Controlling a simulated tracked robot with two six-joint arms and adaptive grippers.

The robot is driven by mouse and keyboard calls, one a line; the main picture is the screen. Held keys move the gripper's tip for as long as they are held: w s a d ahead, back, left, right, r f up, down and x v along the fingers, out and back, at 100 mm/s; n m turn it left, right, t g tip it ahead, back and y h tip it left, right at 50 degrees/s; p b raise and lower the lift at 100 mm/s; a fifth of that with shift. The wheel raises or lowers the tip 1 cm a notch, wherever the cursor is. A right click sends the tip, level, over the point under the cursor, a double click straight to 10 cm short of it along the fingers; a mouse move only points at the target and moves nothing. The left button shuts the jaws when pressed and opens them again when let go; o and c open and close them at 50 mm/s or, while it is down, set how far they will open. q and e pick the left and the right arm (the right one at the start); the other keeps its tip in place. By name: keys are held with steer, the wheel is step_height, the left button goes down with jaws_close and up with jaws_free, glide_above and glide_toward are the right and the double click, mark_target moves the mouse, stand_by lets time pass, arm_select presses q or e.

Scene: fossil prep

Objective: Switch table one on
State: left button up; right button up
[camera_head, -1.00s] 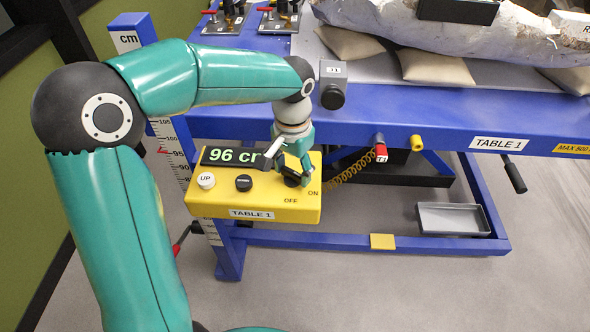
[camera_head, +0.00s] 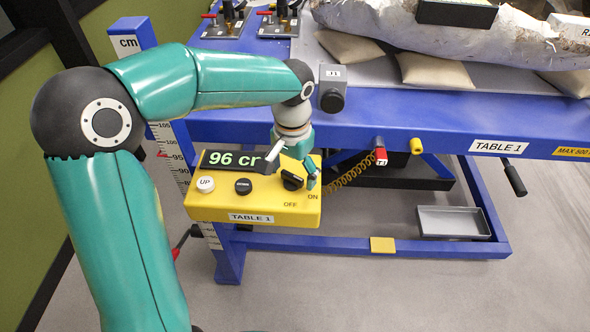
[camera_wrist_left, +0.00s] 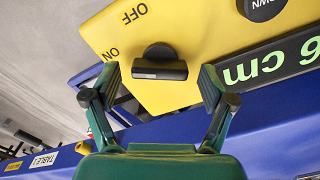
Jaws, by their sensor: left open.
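The yellow TABLE 1 control box (camera_head: 235,205) hangs at the table's front left, with a lit green display (camera_head: 230,160) reading 96 cm. Its black rotary knob (camera_head: 292,183) sits near the printed OFF and ON; it also shows in the wrist view (camera_wrist_left: 158,60). I cannot tell for sure which label the knob points at. My left gripper (camera_head: 289,174) is open at the knob, one finger on each side. In the wrist view the open fingers (camera_wrist_left: 160,82) flank the knob with visible gaps. My right gripper is not in view.
A white UP button (camera_head: 206,183) and a black DOWN button (camera_head: 243,186) sit left of the knob. The blue table (camera_head: 420,115) is behind, with a grey J1 box (camera_head: 332,88) near its edge.

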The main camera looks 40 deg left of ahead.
mark_target(293, 174)
arm_select(q)
step_height(293, 174, up, 12)
stand_by(0.6)
stand_by(0.4)
